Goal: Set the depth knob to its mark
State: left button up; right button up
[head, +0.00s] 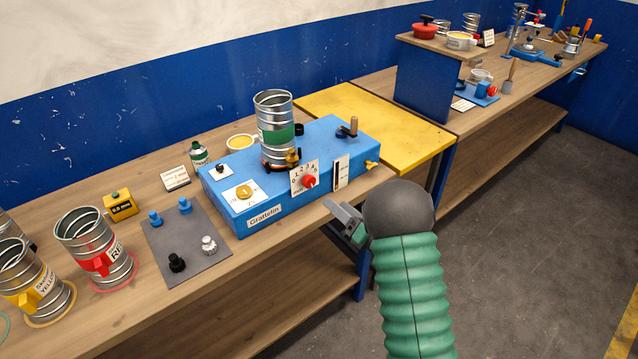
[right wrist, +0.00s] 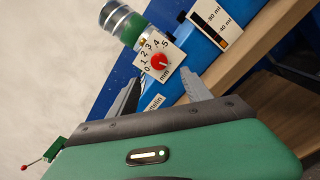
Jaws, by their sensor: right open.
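The depth knob (head: 309,181) is a small red knob on a white dial plate (head: 297,188) numbered from 0 up, on the front of the blue machine box (head: 240,216). In the right wrist view the red knob (right wrist: 159,62) sits on its plate, marked 0 to 5 and mm, with a white pointer line whose exact reading I cannot tell. My right gripper (head: 345,218) is open and empty, in front of and to the right of the knob. In the right wrist view its fingers (right wrist: 163,88) point toward the dial, apart from the knob. My left gripper is out of view.
A spiral metal duct (head: 274,130) with a green band stands on the box. A yellow knob (head: 244,192) and a black-and-white gauge (head: 341,171) flank the dial. A grey mat (head: 186,243) with small knobs and banded ducts (head: 95,248) stand left. The bench's front edge lies below the box.

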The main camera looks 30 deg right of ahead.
send_near(309, 184)
jog(key=w+a+r, duration=0.1)
jog(key=w+a, duration=0.1)
jog(key=w, duration=0.2)
jog(key=w+d+p, duration=0.1)
jog(key=w, duration=0.1)
jog(key=w+d+f, duration=0.1)
jog(key=w, duration=0.1)
jog(key=shift+d, duration=0.1)
jog(key=shift+w+d+f, duration=0.2)
jog(key=shift+w+d, duration=0.15)
jog(key=shift+d, duration=0.4)
jog(key=a, duration=0.2)
jog(key=shift+w+a+r, duration=0.2)
jog(key=shift+a+r, duration=0.1)
jog(key=shift+a, duration=0.05)
jog(key=c, duration=0.3)
jog(key=shift+c, duration=1.4)
jog(key=shift+w+d+f, duration=0.1)
jog(key=shift+d, duration=0.05)
jog(key=shift+c, duration=1.1)
jog(key=shift+d, duration=0.7)
grip_shut()
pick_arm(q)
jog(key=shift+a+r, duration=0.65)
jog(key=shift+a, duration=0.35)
pick_arm(e)
jog(key=shift+a, duration=0.35)
